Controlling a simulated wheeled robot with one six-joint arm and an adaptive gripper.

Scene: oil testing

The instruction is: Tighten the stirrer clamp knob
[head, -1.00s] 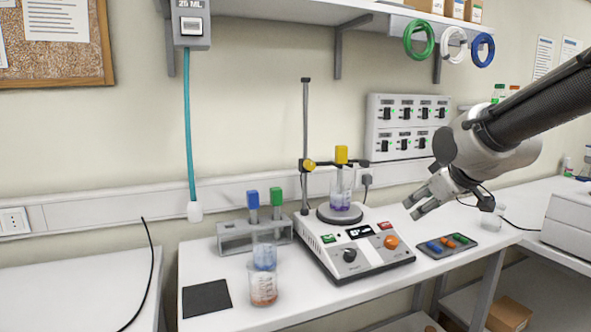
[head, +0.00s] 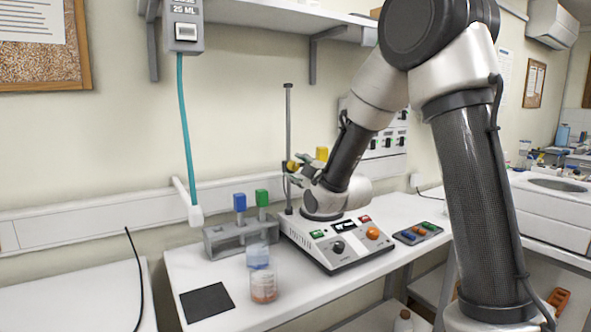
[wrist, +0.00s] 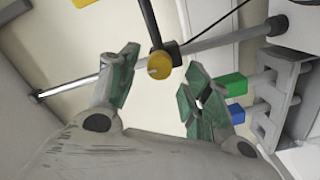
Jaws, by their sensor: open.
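The yellow stirrer clamp knob (head: 292,166) sits on the clamp at the vertical metal stand rod (head: 288,120). In the wrist view the round yellow knob (wrist: 159,72) lies between my open fingers, near their tips, with a gap to each side. My gripper (wrist: 160,85) has green-padded fingers and holds nothing. In the head view my gripper (head: 298,176) is at the clamp, partly overlapped by my own arm. The yellow stirrer top (head: 322,153) shows just behind my arm. The beaker on the plate is hidden by my arm.
The hotplate stirrer (head: 340,250) stands under my arm. A rack (head: 225,240) with blue and green-capped items stands to its left, with a beaker (head: 263,287) in front. A dark mat (head: 207,302) lies front left.

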